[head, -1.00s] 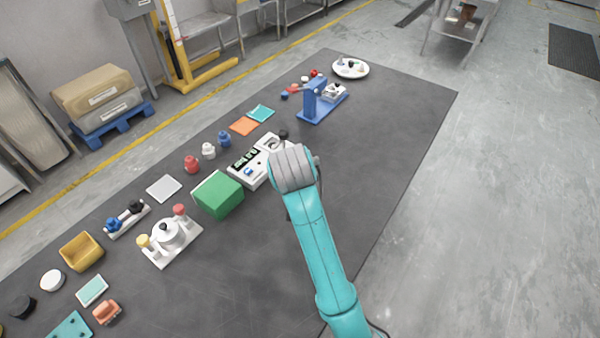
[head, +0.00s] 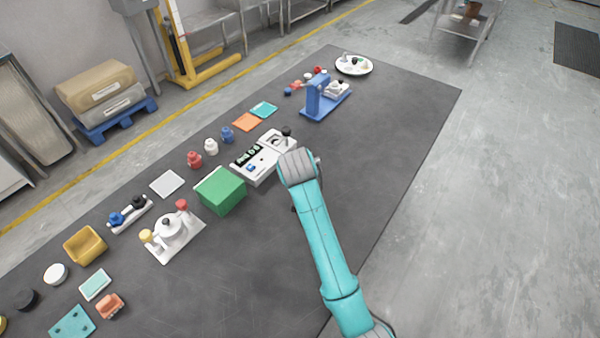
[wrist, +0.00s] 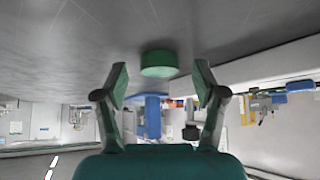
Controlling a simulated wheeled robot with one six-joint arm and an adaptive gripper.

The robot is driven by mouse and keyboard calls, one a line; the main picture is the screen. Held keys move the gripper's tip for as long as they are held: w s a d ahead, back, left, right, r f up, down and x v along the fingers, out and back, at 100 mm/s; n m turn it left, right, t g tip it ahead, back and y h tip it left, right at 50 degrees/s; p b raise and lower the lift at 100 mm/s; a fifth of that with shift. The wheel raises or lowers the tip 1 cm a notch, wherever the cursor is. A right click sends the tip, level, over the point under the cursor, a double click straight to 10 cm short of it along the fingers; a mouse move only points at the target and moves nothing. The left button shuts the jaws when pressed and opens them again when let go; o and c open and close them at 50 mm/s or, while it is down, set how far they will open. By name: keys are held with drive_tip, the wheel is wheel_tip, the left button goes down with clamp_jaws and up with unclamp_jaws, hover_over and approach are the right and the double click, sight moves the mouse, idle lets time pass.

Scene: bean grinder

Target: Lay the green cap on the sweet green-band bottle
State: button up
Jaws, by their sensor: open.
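A green round cap-like disc (wrist: 159,64) shows in the wrist view against the grey table surface, in line with the gap between my fingers. My gripper (wrist: 160,84) is open, one finger on each side of that gap, with nothing visibly clamped. In the head view my arm hides the fingers and the disc. I cannot make out a green-band bottle for sure; the small red bottle (head: 195,160), white bottle (head: 211,147) and blue bottle (head: 227,135) stand in a row beyond the green box.
A green box (head: 221,190) and a white device (head: 262,160) stand left of my arm. A blue stand (head: 319,95) and a white plate (head: 370,68) with small items are at the far end. The table's right side is mostly clear.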

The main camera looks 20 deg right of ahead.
drive_tip(key=c, duration=0.8)
